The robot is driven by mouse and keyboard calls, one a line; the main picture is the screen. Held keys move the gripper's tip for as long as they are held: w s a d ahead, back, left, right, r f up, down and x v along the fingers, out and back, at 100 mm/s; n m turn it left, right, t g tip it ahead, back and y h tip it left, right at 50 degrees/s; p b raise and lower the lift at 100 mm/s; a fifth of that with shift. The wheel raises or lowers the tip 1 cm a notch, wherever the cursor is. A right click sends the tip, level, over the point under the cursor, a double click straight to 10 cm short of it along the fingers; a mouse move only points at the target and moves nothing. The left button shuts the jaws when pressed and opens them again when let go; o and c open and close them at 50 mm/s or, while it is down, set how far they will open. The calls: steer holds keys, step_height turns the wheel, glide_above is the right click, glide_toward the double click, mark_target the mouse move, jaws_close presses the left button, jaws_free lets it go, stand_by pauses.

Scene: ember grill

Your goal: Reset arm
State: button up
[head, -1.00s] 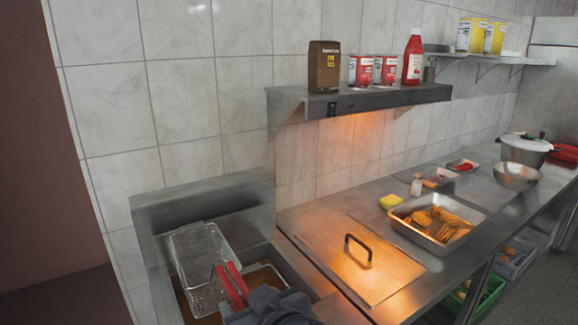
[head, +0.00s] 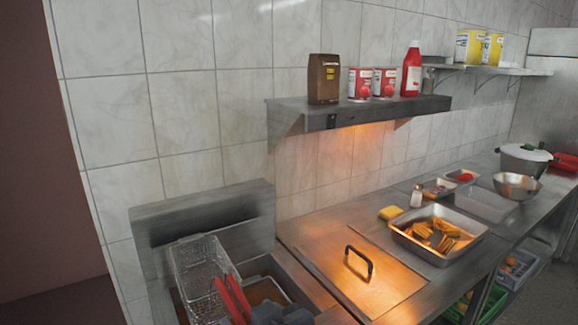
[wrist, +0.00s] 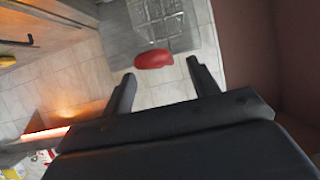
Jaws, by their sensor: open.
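My gripper (wrist: 158,85) is open in the wrist view, with its two dark fingers apart and nothing between them that I can see held. A red handle (wrist: 153,59) shows beyond the fingertips in that view, apart from them. In the head view the wire fryer basket (head: 203,272) sits at the fryer at the lower left, with its red handle (head: 233,299) pointing toward the bottom edge. Dark parts of my arm show at the bottom of the head view beside the handle. The fingertips are not clear there.
A metal lid with a black handle (head: 359,261) lies on the counter right of the fryer. A metal tray of food (head: 473,222), a yellow sponge (head: 390,212) and a shaker (head: 416,196) stand farther right. A shelf (head: 268,104) overhangs the counter.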

steer(key=v, duration=0.8)
steer(key=b+x, duration=0.1)
steer(key=x, duration=0.9)
steer(key=shift+f, duration=0.3)
step_height(320, 180, up, 3)
steer(key=p, duration=0.3)
steer(key=shift+w+a+f, duration=0.1)
steer(key=shift+w+a, duration=0.05)
steer(key=shift+r+p, duration=0.7)
steer(key=shift+p, duration=0.05)
steer(key=shift+n+g+y, duration=0.3)
steer(key=shift+y, duration=0.1)
steer(key=shift+s+r+p, duration=0.15)
steer(key=shift+s+p, duration=0.1)
steer(key=shift+s, duration=0.8)
steer(key=shift+s+r+p, duration=0.15)
steer(key=shift+s+p, duration=0.1)
steer(key=shift+s, duration=0.8)
steer(key=shift+d, duration=0.25)
